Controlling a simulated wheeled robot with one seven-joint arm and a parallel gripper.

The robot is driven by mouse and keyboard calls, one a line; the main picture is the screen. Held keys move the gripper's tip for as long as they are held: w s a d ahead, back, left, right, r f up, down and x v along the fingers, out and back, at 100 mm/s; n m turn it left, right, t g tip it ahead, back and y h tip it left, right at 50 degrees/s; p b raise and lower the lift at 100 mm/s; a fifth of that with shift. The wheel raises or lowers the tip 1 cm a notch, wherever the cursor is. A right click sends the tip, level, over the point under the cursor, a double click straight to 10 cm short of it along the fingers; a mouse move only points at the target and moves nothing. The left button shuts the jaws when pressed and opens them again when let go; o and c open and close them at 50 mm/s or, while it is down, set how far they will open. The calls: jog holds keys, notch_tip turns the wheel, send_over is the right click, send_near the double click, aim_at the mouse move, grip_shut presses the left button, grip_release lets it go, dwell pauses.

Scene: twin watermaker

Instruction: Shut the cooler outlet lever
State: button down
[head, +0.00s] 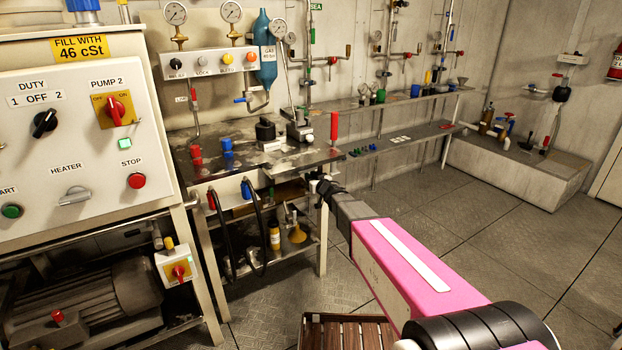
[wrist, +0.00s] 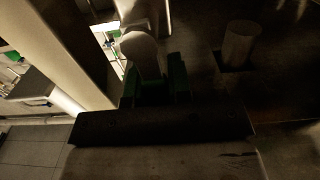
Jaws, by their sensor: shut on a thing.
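My gripper (head: 318,184) is at the front right corner of the steel bench, just below its top edge. In the wrist view its dark green fingers (wrist: 153,85) are closed about a pale rounded piece (wrist: 142,52). I cannot tell for sure that this piece is the cooler outlet lever; no label for it is readable. In the head view the gripper hides whatever it holds. A red upright handle (head: 334,127) stands above the gripper at the bench corner, apart from it.
The steel bench (head: 300,158) carries red and blue cups and a dark device. Black hoses (head: 256,225) hang at its front. A control panel (head: 75,130) stands at the left, a slatted wooden crate (head: 345,333) below my arm. Floor at the right is clear.

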jog(key=shift+a, duration=0.1)
jog(key=s+a+f+n, duration=0.3)
jog(key=a+f+n, duration=0.1)
jog(key=n, duration=1.3)
jog(key=shift+f, duration=0.55)
jog(key=c, duration=1)
grip_release()
jog(key=shift+c, duration=0.2)
jog(key=shift+w, duration=0.1)
